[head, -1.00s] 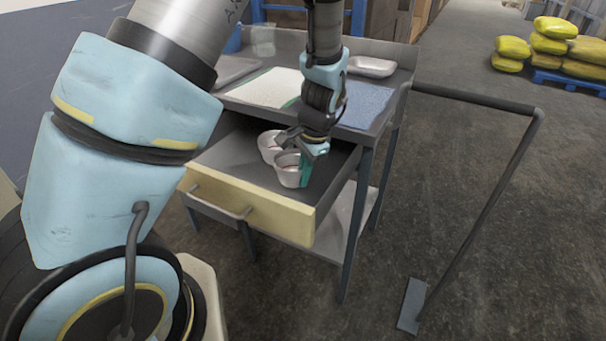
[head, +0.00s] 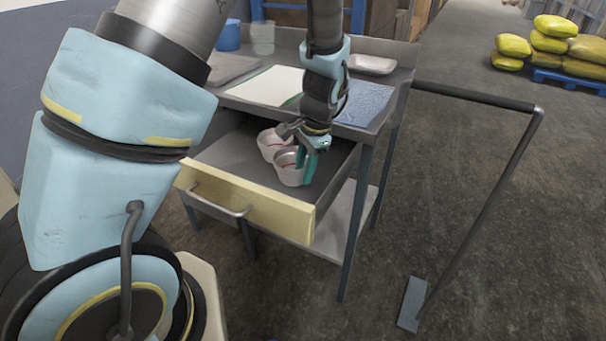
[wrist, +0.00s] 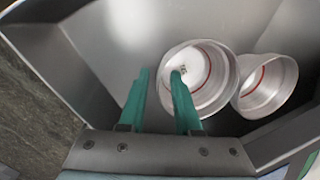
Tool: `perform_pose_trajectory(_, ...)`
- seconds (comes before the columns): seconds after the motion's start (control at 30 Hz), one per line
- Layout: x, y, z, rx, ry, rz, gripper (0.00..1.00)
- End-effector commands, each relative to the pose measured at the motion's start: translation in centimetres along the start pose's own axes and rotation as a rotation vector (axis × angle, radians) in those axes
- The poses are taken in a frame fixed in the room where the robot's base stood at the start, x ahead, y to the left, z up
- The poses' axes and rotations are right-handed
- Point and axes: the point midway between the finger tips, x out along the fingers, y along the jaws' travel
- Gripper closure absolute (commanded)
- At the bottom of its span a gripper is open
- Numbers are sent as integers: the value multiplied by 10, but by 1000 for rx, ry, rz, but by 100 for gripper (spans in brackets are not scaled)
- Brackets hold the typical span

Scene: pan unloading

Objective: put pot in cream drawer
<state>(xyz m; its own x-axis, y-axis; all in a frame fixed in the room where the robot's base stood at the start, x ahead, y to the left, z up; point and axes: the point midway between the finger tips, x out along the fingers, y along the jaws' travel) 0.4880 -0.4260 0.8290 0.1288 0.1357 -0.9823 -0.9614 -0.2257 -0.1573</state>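The cream drawer (head: 265,212) is pulled out of the metal workbench. Two pale pots with a red line inside stand upright in it, side by side. The nearer pot (head: 289,176) is at my gripper; the other pot (head: 268,150) is just behind and left of it. My gripper (head: 307,167) points down at the nearer pot's right side. In the wrist view its green fingers (wrist: 162,74) are apart, one over the nearer pot's (wrist: 222,88) opening and one outside its rim. The other pot (wrist: 269,88) is at the right there.
The bench top holds a white-green board (head: 268,86), a blue mat (head: 364,103), a metal tray (head: 371,65) and a blue container (head: 228,36). A dark rail (head: 480,98) stands right of the bench. The drawer floor (wrist: 115,45) has free room beside the pots.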

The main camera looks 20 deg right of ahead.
Motion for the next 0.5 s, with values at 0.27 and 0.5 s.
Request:
perform_pose_trajectory(0.27,-58,0,-1,0,7,-2,68)
perform_pose_trajectory(0.5,-95,0,-1,-1,4,-1,68)
